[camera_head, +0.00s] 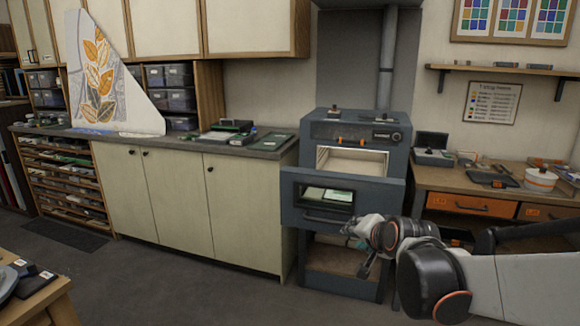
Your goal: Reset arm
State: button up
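My arm (435,262) reaches in from the right edge. My gripper (362,248) is at its left end, low in front of the kiln-like oven (372,132). The gripper sits just right of and below the handle of the oven's lowered door (293,200). Its fingers are small and partly hidden by the wrist, so I cannot tell whether they are open or shut. I see no object clearly held. The oven door is open and its pale chamber (352,162) shows above it.
A long counter (180,139) with cabinets runs left of the oven. A wooden bench (462,187) with orange drawers stands close on the right, near my arm. A wooden table corner (40,300) is at bottom left. The grey floor (180,285) between is clear.

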jog(key=s+d+f+n+g, duration=0.1)
jog(key=s+n, duration=0.3)
jog(key=s, duration=1)
jog(key=s+d+f+n+g+h, duration=0.1)
jog(key=s+d+f+n+g, duration=0.1)
jog(key=s, duration=1.2)
jog(key=shift+s+f+n+g+h, duration=0.15)
jog(key=shift+s+n+g+h, duration=0.15)
jog(key=shift+n+g, duration=0.6)
jog(key=shift+t, duration=0.3)
